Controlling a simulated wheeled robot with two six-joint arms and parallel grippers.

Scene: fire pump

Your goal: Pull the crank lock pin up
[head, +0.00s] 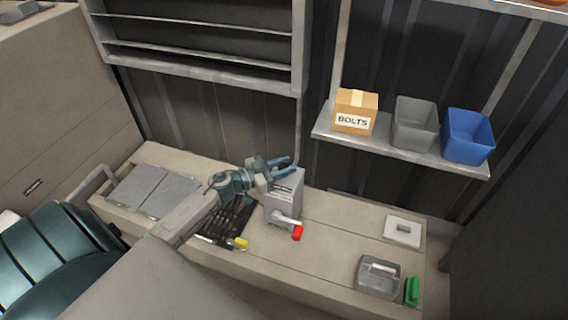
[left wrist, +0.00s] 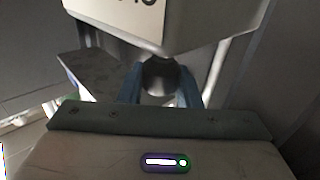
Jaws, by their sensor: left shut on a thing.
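The fire pump is a grey box (head: 284,211) on the bench, with a crank (head: 287,220) low on its front that ends in a red handle (head: 297,233). My left gripper (head: 283,168) is at the top of the box, its blue fingers reaching across it. In the left wrist view a dark round knob (left wrist: 160,76), which looks like the lock pin, sits between the blue fingers of my left gripper (left wrist: 160,88). The gripper is shut on it. The head view does not show the pin clearly. My right gripper is not in view.
A grey container (head: 380,278) and a green item (head: 412,291) stand at the right. A shelf (head: 400,155) holds a bolts box (head: 355,112) and bins above.

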